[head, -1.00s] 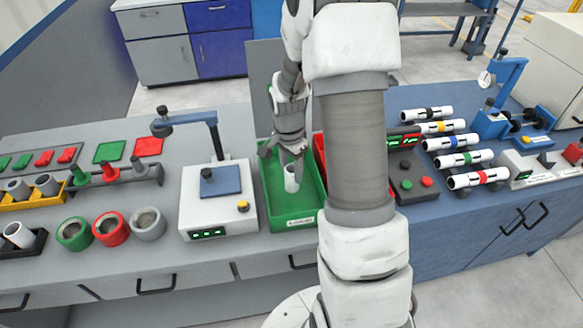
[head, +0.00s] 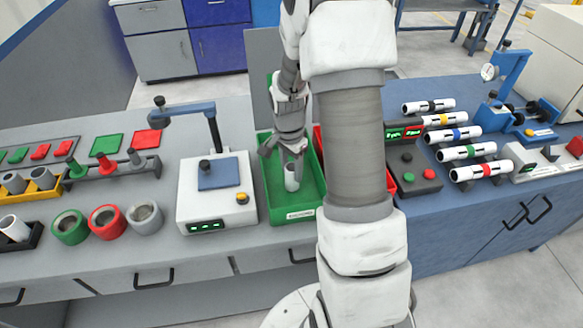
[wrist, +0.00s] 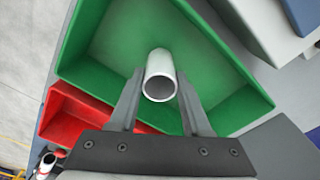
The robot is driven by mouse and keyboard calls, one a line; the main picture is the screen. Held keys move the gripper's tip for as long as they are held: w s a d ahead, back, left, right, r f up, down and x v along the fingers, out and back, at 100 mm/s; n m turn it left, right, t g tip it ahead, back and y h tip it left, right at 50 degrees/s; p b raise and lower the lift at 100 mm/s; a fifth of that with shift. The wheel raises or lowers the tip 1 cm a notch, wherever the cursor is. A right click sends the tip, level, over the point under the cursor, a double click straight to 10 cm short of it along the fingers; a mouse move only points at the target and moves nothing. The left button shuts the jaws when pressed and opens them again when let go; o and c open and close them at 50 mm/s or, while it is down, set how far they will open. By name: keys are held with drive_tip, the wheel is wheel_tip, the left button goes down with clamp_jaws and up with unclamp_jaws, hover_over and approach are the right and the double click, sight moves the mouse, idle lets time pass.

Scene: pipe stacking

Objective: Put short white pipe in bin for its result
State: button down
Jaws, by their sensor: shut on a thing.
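The short white pipe (head: 291,178) is upright within the green bin (head: 309,212), in the middle of the head view. My gripper (head: 291,158) is shut on it from above. In the wrist view the pipe (wrist: 160,72) shows its open round end between my two fingers (wrist: 160,84), with the green floor of the green bin (wrist: 222,112) around it. Whether the pipe's lower end touches the bin floor is hard to tell.
A red bin (head: 318,142) stands right beside the green one, mostly hidden behind my arm. A gauge station with a blue plate (head: 217,174) stands close on the left. Several banded white pipes (head: 470,151) lie at the right.

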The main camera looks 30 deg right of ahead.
drive_tip(key=shift+f+b, duration=0.45)
drive_tip(key=shift+f, duration=0.15)
drive_tip(key=shift+c, duration=1.4)
unclamp_jaws()
wheel_tip(320, 180, up, 18)
drive_tip(key=p, duration=0.2)
drive_tip(key=shift+a+f, duration=0.25)
drive_tip(key=shift+a, duration=0.2)
drive_tip(key=shift+s, duration=0.15)
drive_tip(key=s+a+r+n+t, duration=0.2)
drive_tip(key=s+a+r+n, duration=0.3)
drive_tip(key=s+n, duration=0.2)
drive_tip(key=s+a+r+n+t, duration=0.3)
drive_tip(key=s+a+r+n, duration=0.3)
drive_tip(key=s, duration=0.5)
drive_tip(key=shift+s+a+n+y+p, duration=0.2)
drive_tip(key=shift+n+y+p, duration=0.1)
drive_tip(key=shift+n, duration=0.4)
